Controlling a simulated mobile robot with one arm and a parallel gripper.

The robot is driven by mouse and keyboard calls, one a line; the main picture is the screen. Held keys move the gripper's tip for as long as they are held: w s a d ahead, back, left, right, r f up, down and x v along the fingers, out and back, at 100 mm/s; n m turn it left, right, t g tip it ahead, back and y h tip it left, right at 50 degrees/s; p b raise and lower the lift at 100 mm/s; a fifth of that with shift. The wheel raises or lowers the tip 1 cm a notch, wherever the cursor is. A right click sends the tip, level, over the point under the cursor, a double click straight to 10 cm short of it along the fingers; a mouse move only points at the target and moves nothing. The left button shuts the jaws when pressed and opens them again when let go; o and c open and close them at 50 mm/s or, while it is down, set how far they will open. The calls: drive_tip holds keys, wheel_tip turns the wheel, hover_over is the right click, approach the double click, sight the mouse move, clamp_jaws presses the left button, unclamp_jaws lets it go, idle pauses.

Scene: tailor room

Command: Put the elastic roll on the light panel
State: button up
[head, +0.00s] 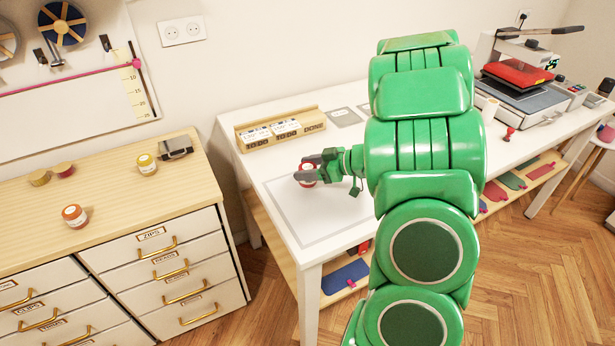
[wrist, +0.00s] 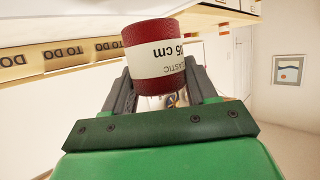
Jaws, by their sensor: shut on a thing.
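The elastic roll (head: 306,179) is red with a white label. In the wrist view the roll (wrist: 154,62) fills the space between the two dark fingers, and its label reads in part "ELASTIC" and "5 cm", upside down. My gripper (head: 308,167) is shut on it. The light panel (head: 335,222) is a pale rectangle with a grey border on the left end of the white table. The roll is over the panel's far left part. I cannot tell whether its underside touches the panel or is slightly above it.
A wooden card holder (head: 280,130) marked "TO DO" and "DONE" stands behind the panel. A grey card (head: 344,117) lies beside it. A heat press (head: 520,85) stands at the table's right. The panel's front is clear.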

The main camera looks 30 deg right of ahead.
drive_tip(key=shift+w+f, duration=0.25)
drive_tip(key=shift+f, duration=0.3)
drive_tip(key=shift+d+f, duration=0.1)
drive_tip(key=shift+f, duration=1.15)
drive_tip(key=shift+f, duration=0.15)
drive_tip(key=o, duration=1)
drive_tip(key=shift+o, duration=0.2)
drive_tip(key=shift+r, duration=0.2)
drive_tip(key=v, duration=1.2)
